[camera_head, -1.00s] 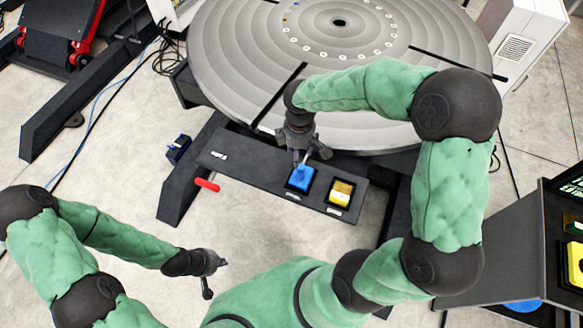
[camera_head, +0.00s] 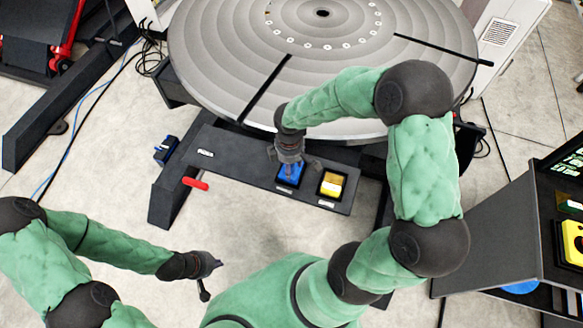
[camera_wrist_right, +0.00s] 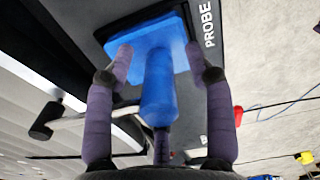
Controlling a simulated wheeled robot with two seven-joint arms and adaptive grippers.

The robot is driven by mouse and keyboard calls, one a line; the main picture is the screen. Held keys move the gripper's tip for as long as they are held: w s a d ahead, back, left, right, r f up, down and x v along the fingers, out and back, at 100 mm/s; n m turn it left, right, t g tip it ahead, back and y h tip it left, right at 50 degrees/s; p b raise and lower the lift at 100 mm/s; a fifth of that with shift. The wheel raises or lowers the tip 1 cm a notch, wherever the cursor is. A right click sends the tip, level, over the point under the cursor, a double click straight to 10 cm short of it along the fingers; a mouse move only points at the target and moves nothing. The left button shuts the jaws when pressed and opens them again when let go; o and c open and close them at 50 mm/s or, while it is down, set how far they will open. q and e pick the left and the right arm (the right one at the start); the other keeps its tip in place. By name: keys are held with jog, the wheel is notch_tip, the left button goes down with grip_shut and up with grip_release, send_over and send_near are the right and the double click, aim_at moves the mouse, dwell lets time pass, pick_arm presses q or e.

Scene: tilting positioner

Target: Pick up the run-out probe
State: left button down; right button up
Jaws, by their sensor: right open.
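The run-out probe (camera_wrist_right: 158,85) is blue, with a flat square block at its far end and a narrower body. It sits at a dark panel marked PROBE. In the head view the blue probe (camera_head: 290,174) is partly hidden by my right gripper (camera_head: 289,160). In the wrist view my right gripper (camera_wrist_right: 158,57) is open, with one purple finger on each side of the blue body and gaps showing beside it. My left gripper (camera_head: 206,274) hangs over the floor at lower left, away from the probe; its jaws are too small to read.
A dark shelf (camera_head: 235,160) holds the probe and a yellow block (camera_head: 332,184) to its right. A red handle (camera_head: 195,184) sticks out at its front left. The large round table (camera_head: 225,70) stands behind. A dark console (camera_head: 500,230) stands at right.

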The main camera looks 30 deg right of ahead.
jog(key=shift+r, duration=0.15)
grip_shut()
